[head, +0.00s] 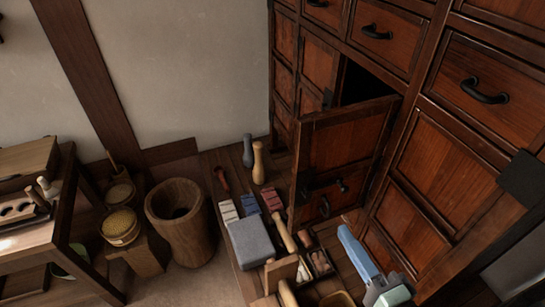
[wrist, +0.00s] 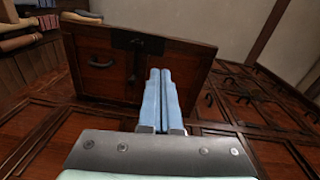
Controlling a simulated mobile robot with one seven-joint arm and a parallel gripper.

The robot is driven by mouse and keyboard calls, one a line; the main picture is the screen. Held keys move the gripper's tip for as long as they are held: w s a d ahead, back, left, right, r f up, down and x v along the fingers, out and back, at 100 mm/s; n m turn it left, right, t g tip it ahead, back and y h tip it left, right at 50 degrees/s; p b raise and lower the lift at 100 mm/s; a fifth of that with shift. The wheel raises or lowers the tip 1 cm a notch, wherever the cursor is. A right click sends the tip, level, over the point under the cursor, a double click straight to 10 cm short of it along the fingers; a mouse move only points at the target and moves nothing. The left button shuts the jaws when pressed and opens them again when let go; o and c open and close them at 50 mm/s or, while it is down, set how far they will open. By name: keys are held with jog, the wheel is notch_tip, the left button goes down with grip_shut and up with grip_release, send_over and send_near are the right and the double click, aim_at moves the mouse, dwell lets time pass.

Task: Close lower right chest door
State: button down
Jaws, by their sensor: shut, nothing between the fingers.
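The chest door (head: 345,140) is a reddish-brown panel with a dark frame, standing swung out from the wooden chest (head: 440,170). A dark opening (head: 365,85) shows behind its top edge. The door has black metal fittings low on its face. In the wrist view the door (wrist: 190,72) fills the upper middle, with a black handle and lock plate. My gripper (head: 346,232) has light blue fingers, shut and empty, just right of the door's lower part in the head view. In the wrist view my fingertips (wrist: 160,74) overlap the door; I cannot tell whether they touch it.
Drawers with black handles (head: 484,92) line the chest above and to the right. Below the door lie a grey block (head: 251,241), coloured blocks and wooden tools on a plank surface. A wooden barrel (head: 180,222) and a bench (head: 38,243) stand at the left.

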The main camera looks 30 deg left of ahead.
jog(key=y+p, duration=0.1)
jog(key=p, duration=0.2)
send_near(296, 175)
jog(key=x, duration=0.5)
jog(key=shift+w+a, duration=0.6)
jog(key=shift+a, duration=0.1)
jog(key=shift+m, duration=0.3)
